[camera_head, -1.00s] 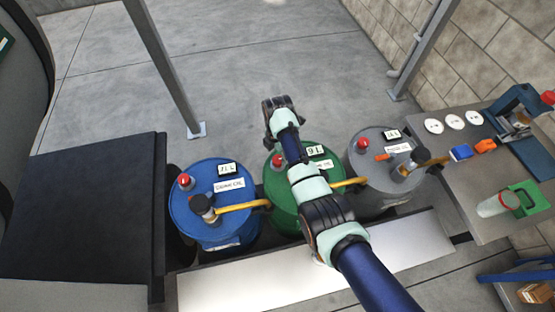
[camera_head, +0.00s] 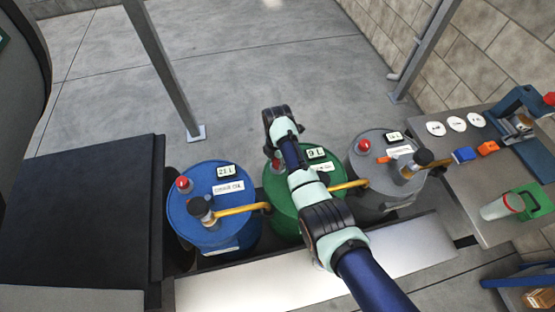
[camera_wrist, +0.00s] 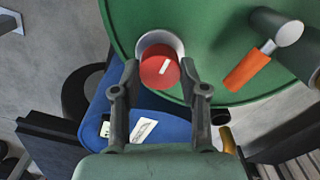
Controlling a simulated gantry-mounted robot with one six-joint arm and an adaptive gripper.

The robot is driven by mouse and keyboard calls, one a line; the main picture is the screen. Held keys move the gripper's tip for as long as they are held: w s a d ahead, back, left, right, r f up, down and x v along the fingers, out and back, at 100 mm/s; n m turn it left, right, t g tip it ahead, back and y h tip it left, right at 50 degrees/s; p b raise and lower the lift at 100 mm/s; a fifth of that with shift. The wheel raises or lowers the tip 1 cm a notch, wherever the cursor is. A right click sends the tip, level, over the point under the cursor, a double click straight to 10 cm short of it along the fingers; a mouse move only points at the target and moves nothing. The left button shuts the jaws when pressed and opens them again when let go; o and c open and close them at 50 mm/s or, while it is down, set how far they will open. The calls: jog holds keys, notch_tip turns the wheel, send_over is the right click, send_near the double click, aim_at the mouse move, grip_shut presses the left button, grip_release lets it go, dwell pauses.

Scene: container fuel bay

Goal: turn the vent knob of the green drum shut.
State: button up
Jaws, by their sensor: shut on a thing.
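The green drum (camera_head: 283,201) stands in the middle of a row of three drums. My arm crosses over it and hides much of its top. Its vent knob (camera_head: 277,166) is red and shows beside my arm.
The blue drum (camera_head: 200,231) stands left and the grey drum (camera_head: 377,147) right, each with a red knob. In the wrist view an orange-handled lever (camera_wrist: 248,70) sticks out over the green lid, right of my gripper. A workbench (camera_head: 475,210) with small items is at right.

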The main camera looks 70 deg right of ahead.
jog(key=m+p, duration=0.2)
jog(key=m, duration=0.1)
jog(key=shift+r, duration=0.15)
jog(key=m+p, duration=0.1)
jog(key=m, duration=0.4)
jog(key=m+p, duration=0.1)
jog(key=m, duration=0.3)
jog(key=shift+m, duration=0.4)
jog(key=shift+d+m, duration=0.1)
jog(key=shift+m, duration=2.4)
jog(key=o, duration=1.1)
jog(key=shift+o, duration=0.2)
